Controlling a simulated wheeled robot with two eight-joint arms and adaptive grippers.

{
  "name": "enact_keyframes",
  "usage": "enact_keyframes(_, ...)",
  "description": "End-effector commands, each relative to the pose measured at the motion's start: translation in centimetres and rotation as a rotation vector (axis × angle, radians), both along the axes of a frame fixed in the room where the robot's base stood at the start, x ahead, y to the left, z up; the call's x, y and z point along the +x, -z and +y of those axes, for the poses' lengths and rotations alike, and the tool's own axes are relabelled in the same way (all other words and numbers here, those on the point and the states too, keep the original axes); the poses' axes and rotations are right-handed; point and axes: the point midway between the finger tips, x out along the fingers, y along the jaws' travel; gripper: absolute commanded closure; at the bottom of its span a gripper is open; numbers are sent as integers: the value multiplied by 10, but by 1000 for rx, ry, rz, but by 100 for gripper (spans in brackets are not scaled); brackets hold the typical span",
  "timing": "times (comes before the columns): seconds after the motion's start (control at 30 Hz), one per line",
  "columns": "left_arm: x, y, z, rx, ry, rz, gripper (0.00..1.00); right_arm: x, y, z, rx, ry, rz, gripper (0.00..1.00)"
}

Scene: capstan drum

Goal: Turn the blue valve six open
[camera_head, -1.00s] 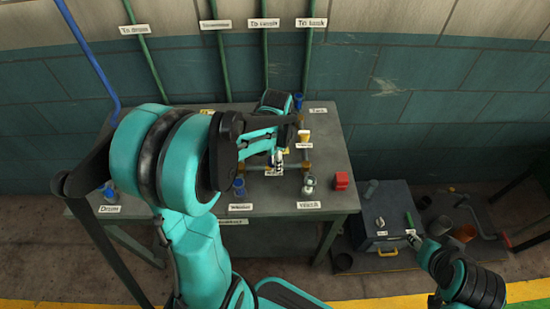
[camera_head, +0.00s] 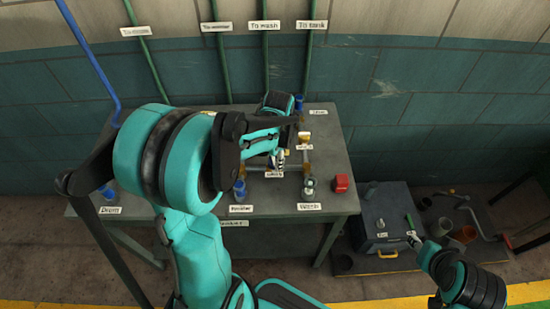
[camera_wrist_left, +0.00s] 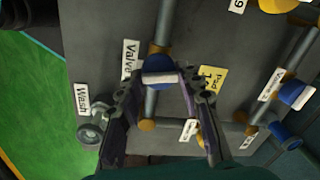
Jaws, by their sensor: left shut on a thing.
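In the left wrist view a blue valve (camera_wrist_left: 156,50) with a pale bar handle (camera_wrist_left: 162,78) sits on a grey pipe. A white label reading "Valve" (camera_wrist_left: 130,58) stands beside it; its number is not legible. My left gripper (camera_wrist_left: 167,80) has a finger on each side of the handle and is shut on it. In the head view my left gripper (camera_head: 277,160) is over the pipework on the bench, and my arm hides much of the valve there. My right gripper (camera_head: 415,239) is low at the right, beside a dark box; its jaws are too small to judge.
The bench (camera_head: 338,205) carries several labelled fittings and a red block (camera_head: 342,183). The dark box (camera_head: 390,205) stands on the floor to the right. Another blue valve with a pale handle (camera_wrist_left: 297,95) is at the right of the wrist view. Green pipes (camera_head: 266,75) run up the wall.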

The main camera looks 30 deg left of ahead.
Motion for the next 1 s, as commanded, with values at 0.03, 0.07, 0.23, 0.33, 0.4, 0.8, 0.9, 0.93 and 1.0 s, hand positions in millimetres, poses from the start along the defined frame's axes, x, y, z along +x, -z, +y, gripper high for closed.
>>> enact_keyframes(0.03,-1,1,-1,-1,-36,4,93,0,0,0,0,0,0,60)
enact_keyframes(0.07,-1,1,-1,-1,-64,3,93,0,0,0,0,0,0,60)
enact_keyframes(0.23,0,1,-1,-2,-225,4,93,0,-1,0,0,0,0,60)
enact_keyframes(0.33,0,1,-1,-2,-320,4,93,0,-2,0,0,0,0,60)
enact_keyframes(0.4,0,1,0,-2,-386,4,93,0,-2,0,0,0,0,60)
enact_keyframes(0.8,1,1,1,-2,-767,4,93,0,-3,0,0,0,0,60)
enact_keyframes(0.9,1,1,1,-2,-862,4,93,0,-4,0,0,0,0,60)
enact_keyframes(0.93,1,1,1,-2,-890,5,93,0,-4,0,0,0,0,60)
enact_keyframes(1.0,1,1,1,-2,-954,5,93,0,-4,0,0,0,0,60)
